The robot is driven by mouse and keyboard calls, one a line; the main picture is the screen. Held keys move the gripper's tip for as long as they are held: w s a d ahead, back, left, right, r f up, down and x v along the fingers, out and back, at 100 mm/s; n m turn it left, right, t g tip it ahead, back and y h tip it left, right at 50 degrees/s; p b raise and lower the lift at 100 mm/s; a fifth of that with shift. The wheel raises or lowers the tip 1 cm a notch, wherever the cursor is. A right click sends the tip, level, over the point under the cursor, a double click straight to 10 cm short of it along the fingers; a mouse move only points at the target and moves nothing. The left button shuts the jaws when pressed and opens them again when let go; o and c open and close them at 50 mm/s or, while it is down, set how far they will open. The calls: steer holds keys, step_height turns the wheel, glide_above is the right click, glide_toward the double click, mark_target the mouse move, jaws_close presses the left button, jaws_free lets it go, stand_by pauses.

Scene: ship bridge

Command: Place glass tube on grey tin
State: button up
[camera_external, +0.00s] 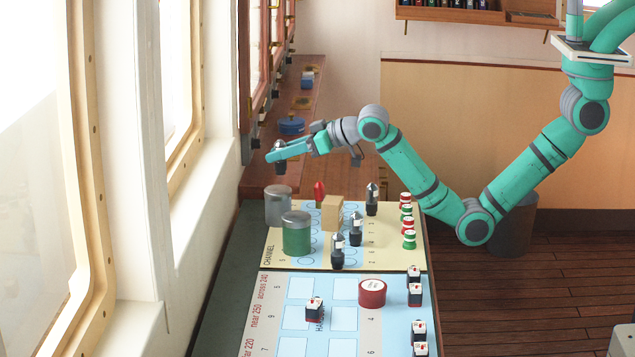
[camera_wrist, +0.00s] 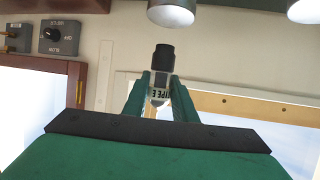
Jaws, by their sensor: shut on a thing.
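My gripper (camera_external: 276,157) is shut on the glass tube (camera_external: 280,163), a small piece with a black end. In the wrist view, my gripper (camera_wrist: 160,84) has the glass tube (camera_wrist: 159,84) between its fingers, with its black end and lettered clear body showing. The grey tin (camera_external: 278,207) stands at the far left corner of the upper board. The held tube is above the grey tin in the external view, with a gap between them. How exactly it lines up over the lid is hard to tell.
A green tin (camera_external: 297,236) with a grey lid stands close in front of the grey tin. A wooden block (camera_external: 332,213), a red piece (camera_external: 319,193) and several black-based pieces (camera_external: 355,229) stand nearby. A window wall (camera_external: 180,215) borders the left side.

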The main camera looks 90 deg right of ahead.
mark_target(279, 167)
steer(key=shift+w+f, duration=0.15)
steer(key=shift+f, duration=0.1)
steer(key=shift+w+f, duration=0.15)
steer(key=shift+f, duration=0.75)
steer(key=shift+w+f, duration=0.1)
steer(key=shift+f, duration=0.75)
steer(key=shift+f, duration=0.15)
steer(key=o, duration=1)
steer(key=shift+s+r, duration=0.1)
steer(key=shift+r, duration=0.1)
steer(key=v, duration=1.1)
steer(key=shift+s+a+r, duration=0.15)
steer(key=shift+s+r, duration=0.05)
steer(key=shift+s, duration=0.15)
